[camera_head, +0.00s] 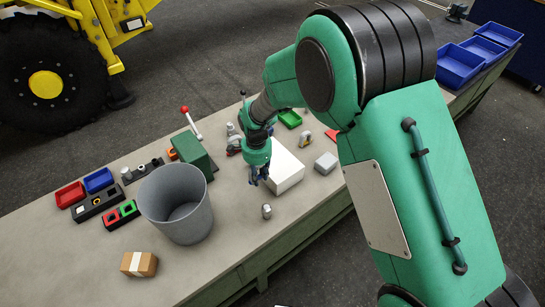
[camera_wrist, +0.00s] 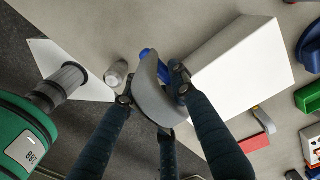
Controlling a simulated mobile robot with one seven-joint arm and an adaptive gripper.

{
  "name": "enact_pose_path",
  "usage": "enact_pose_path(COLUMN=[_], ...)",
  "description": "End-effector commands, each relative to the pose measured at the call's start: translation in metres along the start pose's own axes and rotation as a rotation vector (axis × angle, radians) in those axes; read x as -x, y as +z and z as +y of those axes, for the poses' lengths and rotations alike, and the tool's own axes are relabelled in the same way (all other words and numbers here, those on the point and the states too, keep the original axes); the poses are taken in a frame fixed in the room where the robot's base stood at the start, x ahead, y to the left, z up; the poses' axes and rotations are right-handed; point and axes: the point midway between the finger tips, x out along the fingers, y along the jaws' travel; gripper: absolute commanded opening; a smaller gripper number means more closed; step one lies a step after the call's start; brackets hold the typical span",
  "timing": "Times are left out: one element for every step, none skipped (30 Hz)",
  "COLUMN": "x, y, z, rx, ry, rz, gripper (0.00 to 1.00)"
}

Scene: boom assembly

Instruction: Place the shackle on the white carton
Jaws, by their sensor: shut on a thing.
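My gripper (camera_head: 258,176) is low over the bench, beside the left side of the white carton (camera_head: 286,168). In the wrist view my gripper (camera_wrist: 152,98) has its dark fingers closed around a grey curved piece (camera_wrist: 155,95), which looks like the shackle. A blue part (camera_wrist: 148,54) shows at its far end. The white carton (camera_wrist: 242,68) lies to the right of the fingers in the wrist view, and its top is bare where visible. In the head view the held piece is mostly hidden by the fingers. I cannot tell whether it touches the carton or the bench.
A small metal cylinder (camera_head: 267,211) stands close to the gripper. A grey bin (camera_head: 178,205) and a green block (camera_head: 194,153) stand to the left, with a brown box (camera_head: 139,264) in front.

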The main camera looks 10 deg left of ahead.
Motion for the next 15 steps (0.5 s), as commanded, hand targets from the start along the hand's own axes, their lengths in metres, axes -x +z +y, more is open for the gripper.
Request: enact_pose_path(x=[0.009,0.011,0.013,0.015,0.016,0.018,0.019,0.02,0.021,0.022,0.022,0.023,0.023,0.023,0.023], y=[-0.012,-0.018,-0.025,-0.031,-0.035,-0.041,-0.045,-0.049,-0.052,-0.055,-0.057,-0.059,-0.06,-0.061,-0.062], z=[0.014,0.021,0.03,0.037,0.044,0.052,0.058,0.063,0.069,0.074,0.077,0.081,0.083,0.085,0.087], rx=[-0.008,-0.012,-0.014,-0.016,-0.019,-0.021,-0.023,-0.024,-0.026,-0.027,-0.028,-0.029,-0.029,-0.029,-0.029], ry=[0.002,0.002,0.002,0.004,0.004,0.006,0.005,0.005,0.006,0.007,0.007,0.007,0.008,0.008,0.008], rz=[0.0,0.0,0.0,0.0,-0.001,-0.001,-0.001,-0.001,-0.001,-0.001,-0.001,-0.001,-0.001,-0.001,-0.001], gripper=[0.0,0.0,0.0,0.0,0.0,0.0,0.0,0.0,0.0,0.0,0.0,0.0,0.0,0.0,0.0])
